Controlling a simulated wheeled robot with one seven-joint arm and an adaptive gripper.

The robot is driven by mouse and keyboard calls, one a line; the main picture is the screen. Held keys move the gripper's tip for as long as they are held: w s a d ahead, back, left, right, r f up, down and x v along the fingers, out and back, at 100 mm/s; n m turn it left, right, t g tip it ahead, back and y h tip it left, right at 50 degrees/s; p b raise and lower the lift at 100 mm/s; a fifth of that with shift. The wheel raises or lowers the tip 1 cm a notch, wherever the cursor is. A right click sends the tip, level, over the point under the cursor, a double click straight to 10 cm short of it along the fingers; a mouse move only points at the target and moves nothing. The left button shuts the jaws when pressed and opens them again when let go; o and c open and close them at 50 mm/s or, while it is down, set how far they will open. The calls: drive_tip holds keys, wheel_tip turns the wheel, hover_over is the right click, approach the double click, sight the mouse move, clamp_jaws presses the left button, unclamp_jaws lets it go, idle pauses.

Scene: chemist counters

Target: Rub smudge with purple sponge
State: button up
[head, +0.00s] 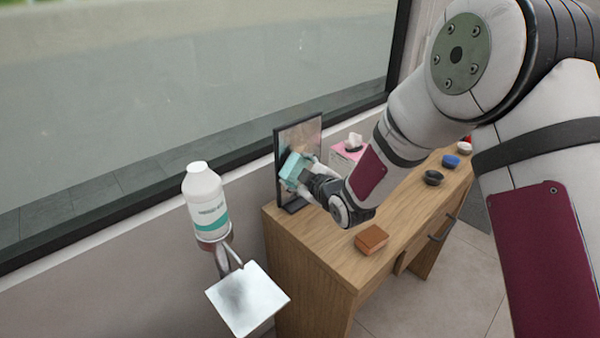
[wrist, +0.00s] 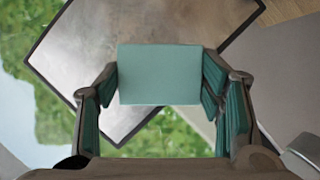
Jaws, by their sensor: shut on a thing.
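My gripper (head: 306,176) is shut on a teal block (head: 292,168), which looks like a sponge. In the wrist view the block (wrist: 160,75) sits between the two fingers. It is held in front of a dark-framed panel (head: 312,134) standing on the wooden desk; whether it touches the panel cannot be told. The panel (wrist: 85,50) has a cloudy grey surface in the wrist view, partly hidden by the block. I see no purple sponge.
The wooden desk (head: 300,245) bears a brown block (head: 371,239), a pink tissue box (head: 345,158), a black round item (head: 433,177), a blue one (head: 451,161) and a red one (head: 464,147). A large window (head: 180,80) lies behind.

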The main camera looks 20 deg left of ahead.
sight(315, 152)
drive_tip(key=shift+w+a, duration=0.25)
drive_tip(key=shift+a, duration=0.2)
drive_tip(key=shift+w+d+b, duration=0.85)
drive_tip(key=shift+w+b, duration=0.2)
drive_tip(key=shift+w, duration=0.4)
drive_tip(key=shift+w+d+b, duration=0.9)
drive_tip(key=shift+w+b, duration=0.2)
drive_tip(key=shift+w, duration=0.35)
drive_tip(key=shift+w+d+b, duration=0.85)
drive_tip(key=shift+w+b, duration=0.2)
drive_tip(key=shift+w, duration=0.4)
drive_tip(key=shift+a, duration=0.1)
